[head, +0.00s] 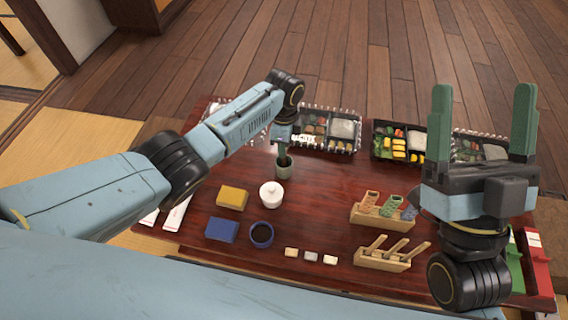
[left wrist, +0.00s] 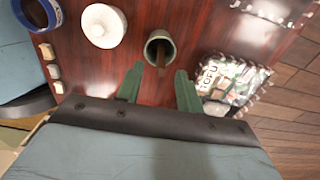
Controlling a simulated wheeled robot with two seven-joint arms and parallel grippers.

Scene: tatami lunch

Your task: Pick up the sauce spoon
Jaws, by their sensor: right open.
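A green cup (head: 284,171) stands on the dark red table, with a brown stick-like thing (left wrist: 161,54) upright inside it; this may be the sauce spoon, but its lower end is hidden. The cup also shows in the left wrist view (left wrist: 150,41). My left gripper (left wrist: 158,84) points down close to the cup, its two green fingers apart with nothing between them. In the head view my left gripper (head: 282,148) partly hides the cup's top. My right gripper (head: 482,125) is raised at the right, fingers wide apart and empty.
A white lidded pot (head: 271,195) and a blue cup of dark sauce (head: 261,235) stand nearer. Yellow (head: 232,197) and blue (head: 222,230) blocks lie left. Wooden racks (head: 383,262) stand right. Bare table lies right of the cup.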

